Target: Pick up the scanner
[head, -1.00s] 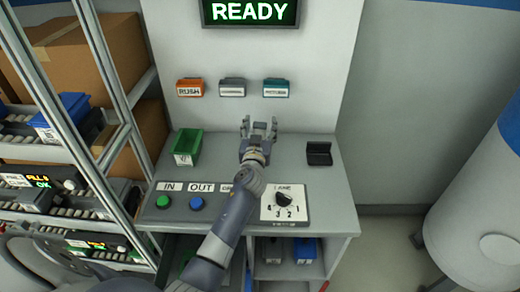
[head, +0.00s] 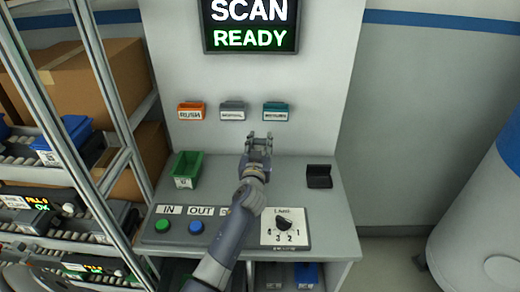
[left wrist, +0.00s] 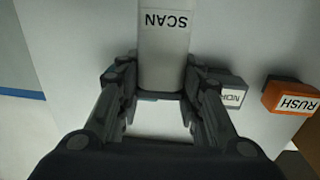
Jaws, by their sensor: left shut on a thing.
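The scanner (left wrist: 165,60) is a pale grey body with a "SCAN" label, seen in the left wrist view. It sits between the two fingers of my left gripper (left wrist: 160,88), which is shut on it. In the head view my left gripper (head: 259,140) is over the back of the bench, below the wall holders. The scanner is hard to make out there, mostly hidden by the gripper. My right gripper is not in view.
The bench (head: 222,190) carries a green bin (head: 187,170), a black holder (head: 319,176), a dial panel (head: 285,229) and IN and OUT buttons. Orange (head: 191,110), grey (head: 232,111) and teal (head: 275,111) holders hang on the wall. A rack (head: 95,110) stands left.

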